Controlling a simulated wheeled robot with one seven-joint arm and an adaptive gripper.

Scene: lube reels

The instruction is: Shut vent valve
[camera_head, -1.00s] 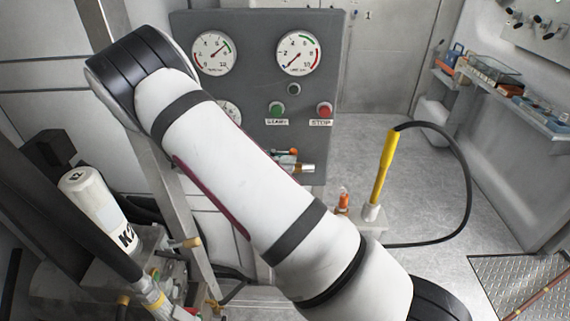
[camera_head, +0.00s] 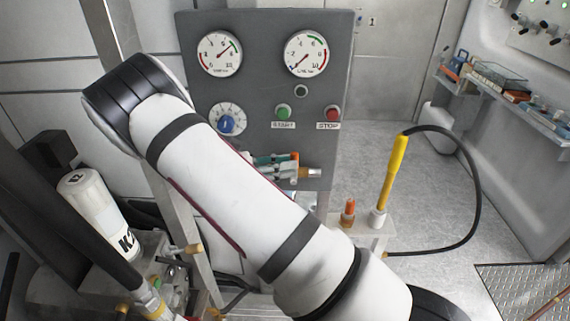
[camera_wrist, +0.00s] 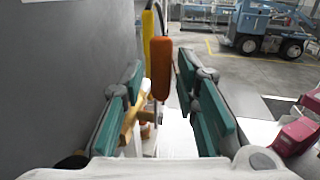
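My gripper (camera_head: 285,168) is in front of the lower edge of the grey panel. Its teal-padded fingers stand apart in the wrist view (camera_wrist: 166,100). An upright orange handle (camera_wrist: 160,68) shows ahead, in the gap between the fingers; I cannot tell its distance or whether they touch it. A brass-coloured piece (camera_wrist: 130,120) is beside the left finger. In the head view, an orange part (camera_head: 295,160) and a metal cylinder (camera_head: 313,173) are by the fingertips. Another small orange handle (camera_head: 348,208) stands upright to the right. No label shows which is the vent valve.
The grey panel (camera_head: 265,85) carries gauges, a blue knob (camera_head: 227,124), a green button (camera_head: 283,111) and a red button (camera_head: 333,112). A yellow handle (camera_head: 394,172) with a black hose stands at right. A white cylinder (camera_head: 100,215) is at left. Open floor lies beyond.

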